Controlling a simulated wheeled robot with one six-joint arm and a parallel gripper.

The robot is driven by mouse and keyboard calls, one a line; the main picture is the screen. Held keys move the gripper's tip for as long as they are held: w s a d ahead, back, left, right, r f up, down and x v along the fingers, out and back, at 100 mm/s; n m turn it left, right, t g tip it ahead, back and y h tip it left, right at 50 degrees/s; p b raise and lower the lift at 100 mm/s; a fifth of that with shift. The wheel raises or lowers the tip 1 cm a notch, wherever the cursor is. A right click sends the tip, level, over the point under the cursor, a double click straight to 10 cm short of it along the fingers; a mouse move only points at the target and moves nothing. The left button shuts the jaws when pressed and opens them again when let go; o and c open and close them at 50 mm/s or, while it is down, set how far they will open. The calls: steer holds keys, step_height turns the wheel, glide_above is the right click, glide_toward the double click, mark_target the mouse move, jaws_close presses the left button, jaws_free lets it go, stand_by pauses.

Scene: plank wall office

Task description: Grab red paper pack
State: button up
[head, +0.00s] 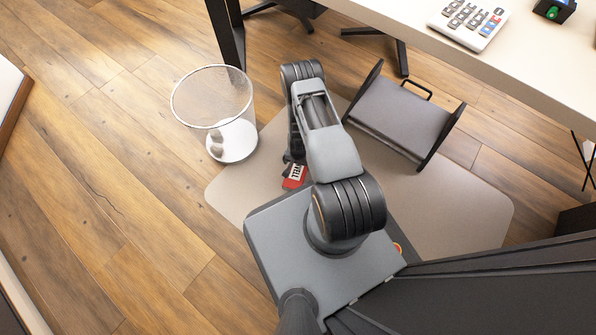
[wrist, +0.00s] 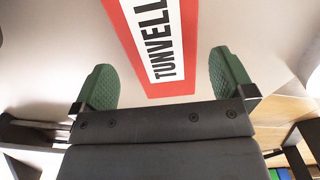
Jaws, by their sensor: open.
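The red paper pack (wrist: 188,50) has a white label with black letters reading "TUNVELL". In the wrist view it fills the top middle and lies between my green finger pads, with a gap on each side. My gripper (wrist: 161,62) is open and straddles the pack's line without visibly touching it. In the head view the red pack (head: 293,183) lies on the beige mat, just left of my arm. My arm hides part of it there, and most of the gripper too. How high the gripper is above the pack is hard to tell.
The beige floor mat (head: 467,207) lies under the arm on a plank floor. A mesh wastebasket (head: 213,104) stands left of the pack. A dark footrest (head: 400,116) stands to the right. A white desk (head: 548,67) with a calculator (head: 468,20) is at upper right.

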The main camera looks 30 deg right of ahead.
mark_target(298, 168)
step_height(298, 168, down, 4)
steer(key=b, duration=0.2)
steer(key=shift+r+b, duration=0.2)
steer(key=shift+b, duration=0.2)
steer(key=shift+f, duration=0.9)
steer(key=c, duration=0.9)
steer(key=shift+r, duration=0.15)
